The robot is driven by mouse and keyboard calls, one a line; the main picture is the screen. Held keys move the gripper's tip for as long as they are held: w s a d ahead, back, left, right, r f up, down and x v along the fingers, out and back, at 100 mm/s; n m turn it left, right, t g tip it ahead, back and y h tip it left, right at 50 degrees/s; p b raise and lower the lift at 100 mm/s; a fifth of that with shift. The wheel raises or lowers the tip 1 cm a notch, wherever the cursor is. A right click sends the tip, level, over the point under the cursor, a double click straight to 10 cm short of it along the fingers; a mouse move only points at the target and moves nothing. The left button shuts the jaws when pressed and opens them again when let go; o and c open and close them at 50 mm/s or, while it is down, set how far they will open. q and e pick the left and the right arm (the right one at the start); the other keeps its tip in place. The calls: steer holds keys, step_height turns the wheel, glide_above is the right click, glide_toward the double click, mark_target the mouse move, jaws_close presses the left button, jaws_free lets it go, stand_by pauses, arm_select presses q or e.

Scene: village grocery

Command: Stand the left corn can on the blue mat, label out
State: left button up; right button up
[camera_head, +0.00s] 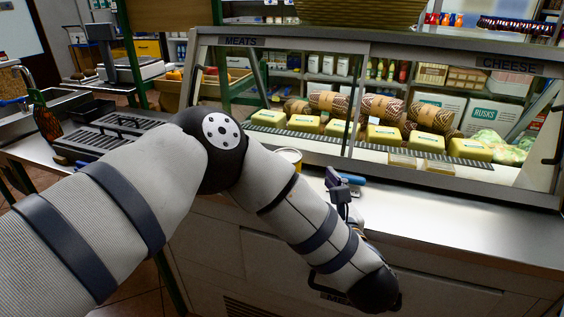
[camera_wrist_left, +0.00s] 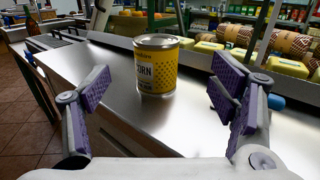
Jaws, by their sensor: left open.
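A yellow corn can (camera_wrist_left: 156,66) with a silver lid stands upright on the steel counter. In the wrist view its CORN lettering faces my left gripper. In the head view only the can's top (camera_head: 290,154) shows behind my left arm. My left gripper (camera_head: 341,187) is open and empty, and in the wrist view its two padded fingers are spread with the can beyond and between them, apart from both. A small blue item (camera_head: 351,178) lies on the counter by the gripper; I cannot tell whether it is the mat. No second corn can is clear.
A glass display case (camera_head: 360,110) with cheeses and wrapped rolls runs along the back of the counter (camera_head: 470,225). The counter to the right is clear. A scale (camera_head: 125,68) and dark trays (camera_head: 105,138) stand at the left.

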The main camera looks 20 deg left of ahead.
mark_target(294, 156)
arm_select(q)
steer(key=x, duration=0.3)
steer(key=f+x, duration=0.1)
steer(key=x, duration=0.6)
steer(key=shift+s+a+f, duration=0.1)
steer(key=shift+a+f, duration=0.05)
steer(key=shift+a, duration=0.15)
steer(key=c, duration=1.6)
